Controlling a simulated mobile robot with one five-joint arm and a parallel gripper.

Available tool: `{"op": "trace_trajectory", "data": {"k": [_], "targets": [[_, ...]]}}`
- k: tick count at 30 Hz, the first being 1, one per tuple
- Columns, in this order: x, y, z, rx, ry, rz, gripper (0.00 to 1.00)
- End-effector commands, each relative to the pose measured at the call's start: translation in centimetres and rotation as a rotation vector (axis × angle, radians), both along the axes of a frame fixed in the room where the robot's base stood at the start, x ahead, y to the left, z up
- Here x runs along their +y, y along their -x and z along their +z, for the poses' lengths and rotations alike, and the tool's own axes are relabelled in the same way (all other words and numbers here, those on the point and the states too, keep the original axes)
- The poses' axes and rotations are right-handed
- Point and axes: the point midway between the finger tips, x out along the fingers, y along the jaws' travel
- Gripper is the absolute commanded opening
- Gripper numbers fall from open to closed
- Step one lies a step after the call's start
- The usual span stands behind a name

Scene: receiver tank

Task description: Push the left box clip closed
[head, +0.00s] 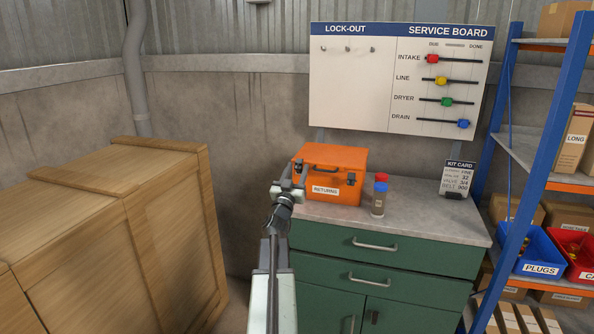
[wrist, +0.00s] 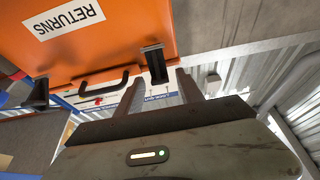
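An orange box (head: 333,188) labelled RETURNS stands on the counter with its lid down. In the wrist view the box (wrist: 90,30) appears upside down. Its left clip (wrist: 157,65) is a dark tab that sticks out from the box front. The right clip (head: 351,178) shows dark in the head view and also in the wrist view (wrist: 38,95). My gripper (wrist: 160,84) is at the left clip, with its two fingers apart on either side of the tab's outline. I cannot tell whether they touch it. In the head view my gripper (head: 290,182) partly hides the left clip.
A kit card (head: 457,178) stands at the counter's right. A large wooden crate (head: 120,230) is at left, and blue shelving (head: 545,130) at right. The counter's front right is clear.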

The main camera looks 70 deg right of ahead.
Motion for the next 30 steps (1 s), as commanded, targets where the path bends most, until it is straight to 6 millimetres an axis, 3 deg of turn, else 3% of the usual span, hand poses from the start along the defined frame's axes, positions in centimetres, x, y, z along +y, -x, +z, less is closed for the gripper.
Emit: {"op": "trace_trajectory", "data": {"k": [1, 4, 11, 16, 30], "targets": [[0.0, 0.0, 0.0, 0.0, 0.0, 0.0, 0.29], [0.0, 0.0, 0.0, 0.0, 0.0, 0.0, 0.01], [-0.1, 0.1, 0.6, -0.001, -0.023, -0.002, 0.0], [-0.5, 0.2, 1.9, 0.004, -0.144, -0.004, 0.0], [-1.6, 0.1, 1.7, 0.02, -0.383, -0.004, 0.0]]}}
